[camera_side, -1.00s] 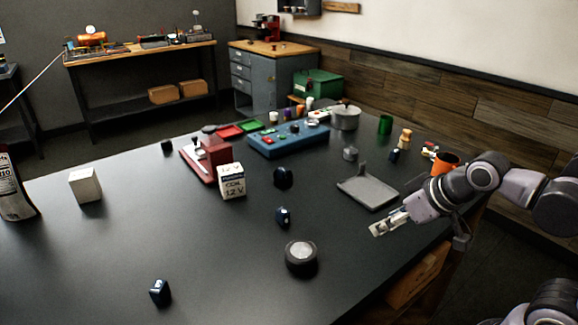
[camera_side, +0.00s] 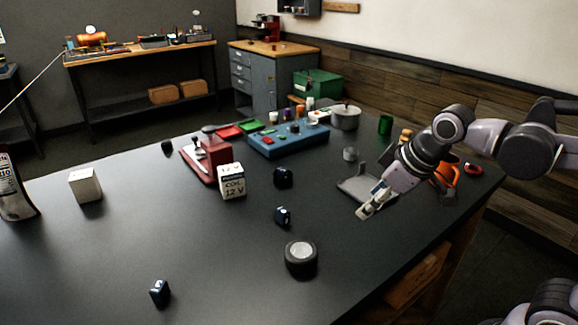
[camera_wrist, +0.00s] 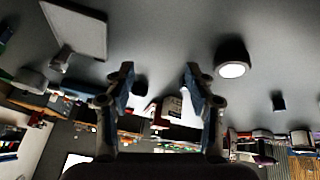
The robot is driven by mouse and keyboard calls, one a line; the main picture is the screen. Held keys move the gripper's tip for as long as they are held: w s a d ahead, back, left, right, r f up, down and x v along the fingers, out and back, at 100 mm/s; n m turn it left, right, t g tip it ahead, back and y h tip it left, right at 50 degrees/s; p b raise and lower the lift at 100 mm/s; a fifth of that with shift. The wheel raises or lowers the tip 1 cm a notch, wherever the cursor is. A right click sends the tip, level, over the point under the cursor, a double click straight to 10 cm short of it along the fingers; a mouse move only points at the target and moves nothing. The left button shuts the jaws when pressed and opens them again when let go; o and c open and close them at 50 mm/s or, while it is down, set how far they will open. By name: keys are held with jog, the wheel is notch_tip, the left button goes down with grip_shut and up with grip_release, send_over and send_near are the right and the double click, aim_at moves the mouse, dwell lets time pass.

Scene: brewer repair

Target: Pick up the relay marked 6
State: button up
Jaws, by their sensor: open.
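Small dark-blue relays stand apart on the black table. One relay (camera_side: 283,215) is near the middle, one (camera_side: 160,293) at the front left, and a dark rounded one (camera_side: 283,177) right of the white coil box (camera_side: 231,181). No number 6 is readable on any of them. My gripper (camera_side: 366,211) is open and empty, in front of the grey tray (camera_side: 352,190) and partly covering it. In the wrist view my gripper (camera_wrist: 160,82) shows two spread fingers, with a relay (camera_wrist: 140,88) and the coil box (camera_wrist: 172,108) beyond them.
A round black can (camera_side: 301,258) with a pale top stands left of my gripper and in front of it. A red device (camera_side: 207,157) and a blue panel (camera_side: 288,140) are farther back. An orange cup (camera_side: 444,176) is behind my arm. The front-middle table is mostly clear.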

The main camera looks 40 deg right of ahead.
jog(key=w+a+r+n+g, duration=0.3)
jog(key=w+a+r+n, duration=0.15)
jog(key=w+n, duration=0.35)
jog(key=n+g+h, duration=0.2)
jog(key=n+g, duration=0.1)
jog(key=n, duration=0.4)
send_near(282, 210)
jog(key=shift+t, duration=0.3)
jog(key=shift+s+d+f, duration=0.1)
jog(key=shift+d+f, duration=0.15)
jog(key=shift+f, duration=1.15)
jog(key=shift+s+d+f, duration=0.1)
jog(key=shift+d+f, duration=0.2)
jog(key=shift+f, duration=1.1)
jog(key=shift+d+f, duration=0.25)
jog(key=shift+f, duration=1.15)
jog(key=c, duration=1.1)
